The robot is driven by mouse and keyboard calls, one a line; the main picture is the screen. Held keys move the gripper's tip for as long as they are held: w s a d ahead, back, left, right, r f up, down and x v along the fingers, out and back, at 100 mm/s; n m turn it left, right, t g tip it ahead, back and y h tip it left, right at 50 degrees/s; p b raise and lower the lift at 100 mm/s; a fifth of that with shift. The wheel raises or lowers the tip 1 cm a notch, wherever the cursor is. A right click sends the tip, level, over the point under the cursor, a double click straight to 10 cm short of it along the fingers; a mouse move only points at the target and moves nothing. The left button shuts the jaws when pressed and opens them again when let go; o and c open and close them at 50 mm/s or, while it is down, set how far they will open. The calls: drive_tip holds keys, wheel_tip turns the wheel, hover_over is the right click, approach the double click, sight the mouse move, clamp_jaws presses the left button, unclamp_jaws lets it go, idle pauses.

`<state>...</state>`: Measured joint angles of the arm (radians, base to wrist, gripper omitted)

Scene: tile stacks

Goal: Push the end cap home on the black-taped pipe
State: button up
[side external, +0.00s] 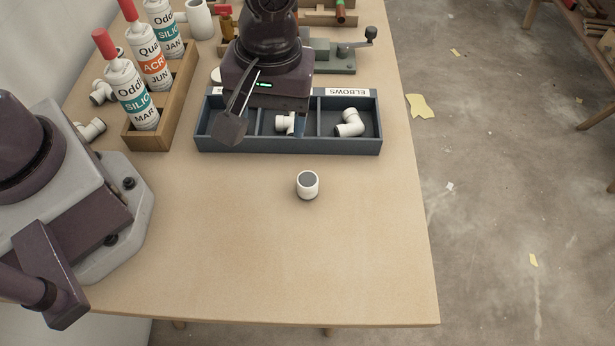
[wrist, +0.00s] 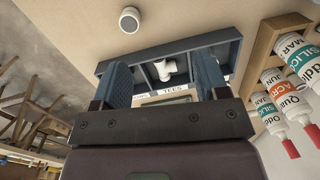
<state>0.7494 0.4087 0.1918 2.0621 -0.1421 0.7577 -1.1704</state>
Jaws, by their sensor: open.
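A short white cylinder with a dark grey top (side external: 307,187), which looks like the end cap, stands alone on the bench in front of the blue bin. It also shows at the top of the wrist view (wrist: 129,20). My gripper (side external: 266,122) is open and empty over the blue bin, behind and left of the cap. In the wrist view its two fingers (wrist: 163,75) stand wide apart, with a white tee fitting (wrist: 165,68) seen between them. I cannot make out a black-taped pipe in either view; my arm hides part of the bench's back.
The blue divided bin (side external: 290,148) holds white fittings, including an elbow (side external: 350,124). A wooden rack (side external: 148,143) of sealant tubes stands left. A grey vise-like tool with a crank (side external: 335,58) is behind the bin. The bench's front is clear.

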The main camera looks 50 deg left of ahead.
sight(307, 179)
drive_tip(key=w+d+f+n, duration=0.3)
drive_tip(key=w+d+n, duration=0.1)
drive_tip(key=n, duration=0.8)
drive_tip(key=shift+t, duration=0.4)
drive_tip(key=f, duration=1.3)
drive_tip(key=shift+s+a+f, duration=0.1)
drive_tip(key=shift+s+a, duration=0.2)
drive_tip(key=shift+a, duration=0.1)
drive_tip(key=c, duration=1)
